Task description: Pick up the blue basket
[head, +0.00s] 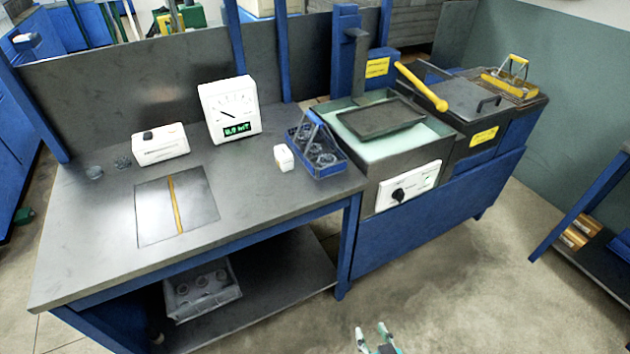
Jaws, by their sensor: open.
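The blue basket (331,171) stands on the grey workbench near its right end, beside the tank. It has a raised handle and holds several dark round parts. My gripper (372,331) shows at the bottom edge of the head view, with its two fingers apart and nothing between them. It is over the floor in front of the bench, well apart from the basket and lower in the picture.
A small white box (284,158) stands just left of the basket. A white meter (229,111) and a white unit (160,145) are further left. A tank with a yellow lever (421,87) adjoins on the right. Floor (440,290) in front is clear.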

